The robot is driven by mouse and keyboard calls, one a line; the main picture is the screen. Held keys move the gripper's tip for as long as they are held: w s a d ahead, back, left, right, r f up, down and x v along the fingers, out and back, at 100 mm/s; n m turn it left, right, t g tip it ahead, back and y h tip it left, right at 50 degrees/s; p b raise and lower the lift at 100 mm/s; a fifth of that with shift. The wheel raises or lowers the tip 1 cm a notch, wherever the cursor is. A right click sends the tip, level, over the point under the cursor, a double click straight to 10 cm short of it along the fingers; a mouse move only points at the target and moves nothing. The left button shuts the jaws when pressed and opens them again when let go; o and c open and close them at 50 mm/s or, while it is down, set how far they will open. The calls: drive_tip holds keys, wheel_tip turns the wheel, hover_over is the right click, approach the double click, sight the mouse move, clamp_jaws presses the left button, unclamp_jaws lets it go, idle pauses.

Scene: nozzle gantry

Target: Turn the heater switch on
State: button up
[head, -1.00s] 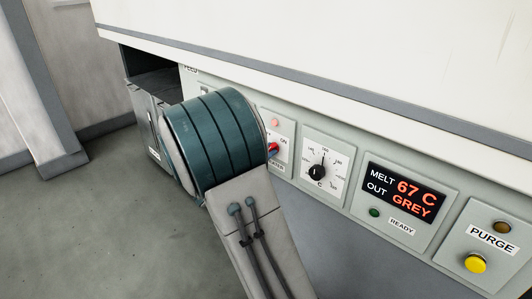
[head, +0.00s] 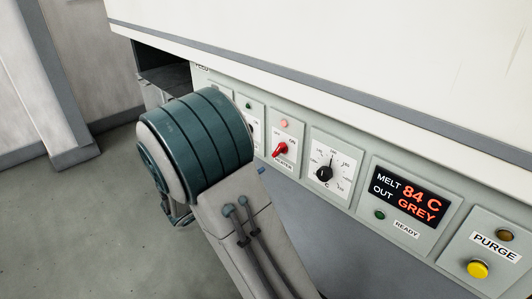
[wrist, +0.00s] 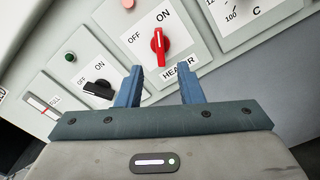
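The heater switch (head: 280,149) is a red rotary knob on a light panel plate. In the head view it tilts up and right toward the ON label. The wrist view shows the knob (wrist: 159,45) pointing at ON, with OFF to its left. The pink lamp (head: 284,124) above it looks lit. My gripper (wrist: 160,82) is open and empty, its two blue fingers apart. They are below the knob in the wrist view, clear of it. In the head view my arm mostly hides the fingers.
A black knob (wrist: 98,90) is on the plate left of the heater. A temperature dial (head: 324,174) is to its right, then a display (head: 408,199) reading 84 C and GREY, and a yellow purge button (head: 477,269). A white overhang (head: 350,60) juts out above the panel.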

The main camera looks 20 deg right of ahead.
drive_tip(key=shift+p+v, duration=0.4)
drive_tip(key=shift+v, duration=1.9)
drive_tip(key=shift+r, duration=0.1)
drive_tip(key=s+d+r+m+g+y+p, duration=0.3)
drive_tip(key=s+r+m+g+y+p, duration=0.1)
drive_tip(key=s+r+p, duration=0.35)
drive_tip(key=s+d+r+m+g+y+p, duration=0.25)
drive_tip(key=s+r+m+y+p, duration=0.2)
drive_tip(key=s+r+p, duration=0.3)
drive_tip(key=s+a+r+m+t+y+p, duration=0.1)
drive_tip(key=s+a+r+m+y+p, duration=0.1)
drive_tip(key=r+p, duration=0.5)
drive_tip(key=s+a+r+m+t+y+p, duration=0.2)
drive_tip(key=a+r+m+y+p, duration=0.3)
drive_tip(key=a+r+y+p, duration=0.1)
drive_tip(key=p+v, duration=0.1)
drive_tip(key=v, duration=0.1)
drive_tip(key=shift+s+r+p, duration=0.2)
drive_tip(key=shift+r+p, duration=0.05)
drive_tip(key=shift+p, duration=0.15)
drive_tip(key=shift+d+m+y, duration=0.2)
drive_tip(key=shift+m+y, duration=0.05)
